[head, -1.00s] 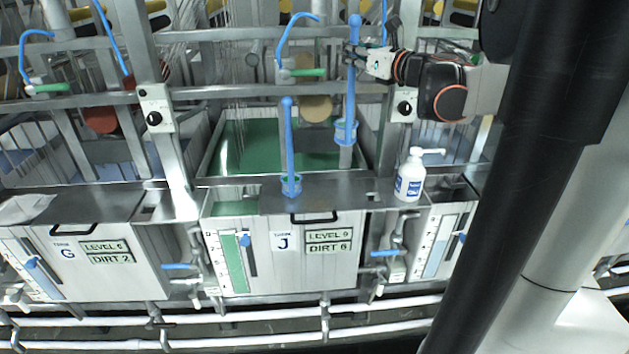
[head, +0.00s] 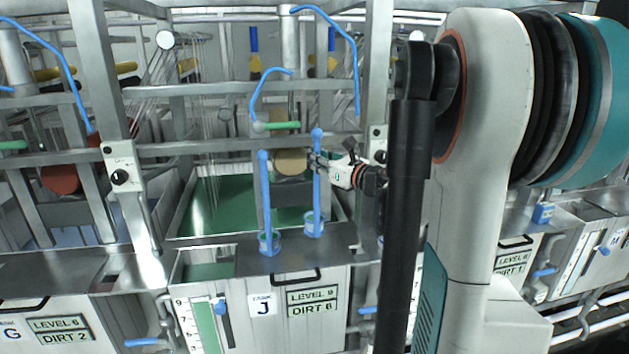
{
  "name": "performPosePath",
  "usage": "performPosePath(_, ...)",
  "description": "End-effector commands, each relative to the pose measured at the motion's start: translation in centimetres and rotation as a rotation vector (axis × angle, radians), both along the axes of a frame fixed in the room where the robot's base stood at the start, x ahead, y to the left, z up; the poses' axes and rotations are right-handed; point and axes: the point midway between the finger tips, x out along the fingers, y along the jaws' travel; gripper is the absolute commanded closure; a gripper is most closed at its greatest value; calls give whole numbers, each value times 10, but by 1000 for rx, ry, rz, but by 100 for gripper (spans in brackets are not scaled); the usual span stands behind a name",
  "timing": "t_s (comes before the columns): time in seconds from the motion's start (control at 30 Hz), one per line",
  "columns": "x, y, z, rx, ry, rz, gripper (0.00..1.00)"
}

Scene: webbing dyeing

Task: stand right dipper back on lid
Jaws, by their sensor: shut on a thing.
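The right dipper (head: 316,190) is a blue long-handled cup, upright, with its cup at the right part of the metal lid (head: 343,241) of tank J. My gripper (head: 314,160) is shut on its handle, a little below the knob at the top. The cup appears at lid height; whether it touches the lid cannot be told. A second blue dipper (head: 265,205) stands upright on the lid to the left, apart from the right one.
The open tank (head: 225,205) with green liquid lies behind the lid. A metal rail (head: 230,148) and a blue hose (head: 262,92) are behind the handles. A control post (head: 122,178) stands left. My arm hides the area right of the lid.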

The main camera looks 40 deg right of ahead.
Motion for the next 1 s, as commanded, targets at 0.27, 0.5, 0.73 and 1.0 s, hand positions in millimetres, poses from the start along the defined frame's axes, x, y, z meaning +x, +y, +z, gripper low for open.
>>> performPosePath(0.27,0,0,-23,0,0,0,100)
performPosePath(0.5,0,0,-48,0,0,0,100)
performPosePath(0.73,0,0,-47,0,0,0,100)
performPosePath(1.0,0,0,-50,0,0,0,65)
